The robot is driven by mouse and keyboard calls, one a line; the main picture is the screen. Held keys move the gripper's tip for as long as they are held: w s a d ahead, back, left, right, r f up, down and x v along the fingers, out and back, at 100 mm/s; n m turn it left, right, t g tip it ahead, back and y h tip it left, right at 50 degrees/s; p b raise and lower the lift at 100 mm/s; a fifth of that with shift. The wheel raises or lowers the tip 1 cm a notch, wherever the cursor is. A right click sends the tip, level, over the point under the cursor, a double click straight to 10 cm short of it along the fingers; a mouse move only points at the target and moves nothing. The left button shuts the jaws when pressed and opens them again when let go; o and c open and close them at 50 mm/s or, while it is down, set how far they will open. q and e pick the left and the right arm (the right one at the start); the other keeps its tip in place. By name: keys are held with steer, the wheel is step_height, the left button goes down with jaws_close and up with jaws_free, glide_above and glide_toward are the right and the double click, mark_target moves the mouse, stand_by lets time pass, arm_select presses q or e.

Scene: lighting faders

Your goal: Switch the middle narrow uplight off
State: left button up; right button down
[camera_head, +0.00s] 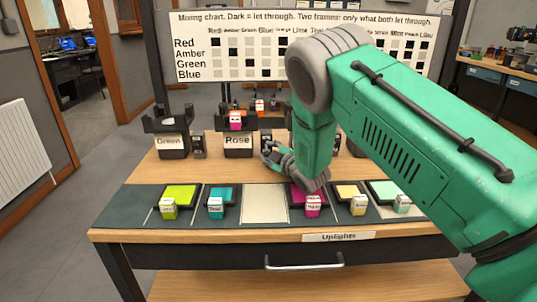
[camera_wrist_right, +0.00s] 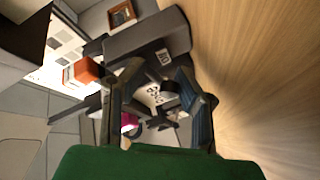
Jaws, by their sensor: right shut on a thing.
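The black uplight labelled Rose (camera_head: 238,146) stands mid-table, with a pink tagged piece (camera_head: 236,120) in its top. A small dark control box (camera_head: 267,139) stands just right of it. The uplight labelled Green (camera_head: 172,146) stands to its left, with its own small box (camera_head: 198,146). Another dark unit (camera_head: 355,146) is mostly hidden behind my right arm. My right gripper (camera_head: 272,153) is low beside the Rose uplight, at its small box. In the wrist view its fingers (camera_wrist_right: 160,115) are closed around a small dark part in front of the Rose label; its exact shape is unclear.
One slot (camera_head: 265,203) is empty. A mixing chart (camera_head: 235,50) stands behind. Bare wood lies between uplights and frames.

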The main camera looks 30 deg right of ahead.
steer(key=c, duration=1.4)
jaws_free()
steer(key=shift+a+f, duration=0.1)
steer(key=shift+f, duration=0.25)
steer(key=shift+r, duration=0.15)
